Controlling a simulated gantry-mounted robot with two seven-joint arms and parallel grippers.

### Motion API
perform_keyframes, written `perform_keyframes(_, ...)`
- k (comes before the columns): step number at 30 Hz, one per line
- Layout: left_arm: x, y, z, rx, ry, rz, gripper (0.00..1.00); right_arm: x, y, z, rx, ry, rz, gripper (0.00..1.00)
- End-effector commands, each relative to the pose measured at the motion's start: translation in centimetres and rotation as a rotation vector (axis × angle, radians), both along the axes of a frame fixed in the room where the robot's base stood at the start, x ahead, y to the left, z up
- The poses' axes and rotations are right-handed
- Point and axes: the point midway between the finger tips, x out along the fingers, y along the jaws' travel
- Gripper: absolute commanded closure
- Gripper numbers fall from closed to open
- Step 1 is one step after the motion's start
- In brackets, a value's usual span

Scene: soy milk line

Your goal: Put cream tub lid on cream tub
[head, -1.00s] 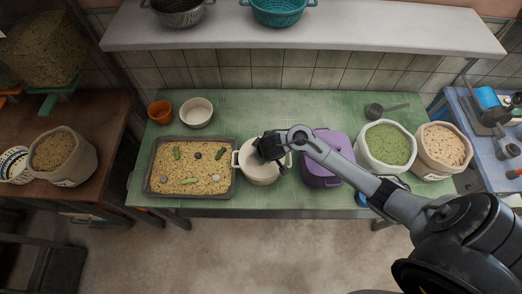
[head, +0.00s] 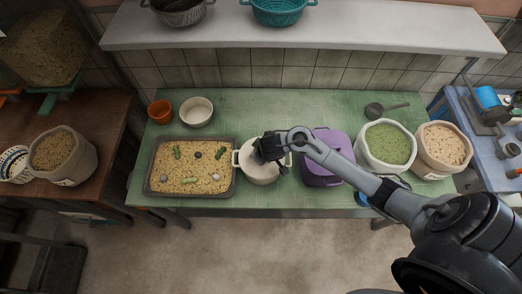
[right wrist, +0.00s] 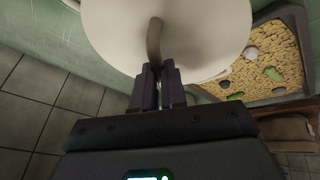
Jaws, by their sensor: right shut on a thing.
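The cream tub (head: 236,158), with a handle on each side, stands on the green table between the tray of grain and the purple tub. The cream lid (head: 257,172) is over the tub's mouth, and it fills the top of the right wrist view (right wrist: 205,35). My right gripper (head: 268,150) is above the tub. In the right wrist view my right gripper (right wrist: 157,80) is shut on the lid's brownish handle. The lid hides the tub there, so I cannot tell whether it rests fully on the rim. My left gripper is not in view.
A grain tray (head: 190,194) stands close to the tub's left and a purple tub (head: 318,176) close to its right. Sacks of green (head: 366,158) and pale (head: 430,168) contents stand further right. Two bowls (head: 197,112) are at the back left. A shelf (head: 340,30) hangs behind.

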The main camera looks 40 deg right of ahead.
Motion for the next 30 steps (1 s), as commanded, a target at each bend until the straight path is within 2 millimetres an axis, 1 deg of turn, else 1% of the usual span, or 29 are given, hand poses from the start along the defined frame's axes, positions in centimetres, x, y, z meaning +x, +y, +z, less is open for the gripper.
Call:
perform_keyframes(8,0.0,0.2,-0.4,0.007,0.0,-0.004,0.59,0.0,0.0,-0.6,0.0,0.0,0.0,1.0)
perform_keyframes(9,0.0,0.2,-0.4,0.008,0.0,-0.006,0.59,0.0,0.0,-0.6,0.0,0.0,0.0,0.87)
perform_keyframes(11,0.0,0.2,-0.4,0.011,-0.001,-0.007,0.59,0.0,0.0,-0.6,0.0,0.0,0.0,0.78)
perform_keyframes(12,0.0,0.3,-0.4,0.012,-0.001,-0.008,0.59,0.0,0.0,-0.6,0.0,0.0,0.0,0.71)
perform_keyframes(15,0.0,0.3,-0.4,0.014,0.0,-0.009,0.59,0.0,0.0,-0.6,0.0,0.0,0.0,0.59)
perform_keyframes(25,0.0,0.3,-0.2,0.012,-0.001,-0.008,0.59,-0.1,0.0,-0.3,0.0,0.0,0.0,0.59)
perform_keyframes(28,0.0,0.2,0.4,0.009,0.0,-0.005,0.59,-0.3,0.2,0.5,0.002,0.0,0.001,0.59)
perform_keyframes(30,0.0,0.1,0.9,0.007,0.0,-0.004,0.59,-0.7,0.3,1.3,0.002,-0.001,0.0,0.59)
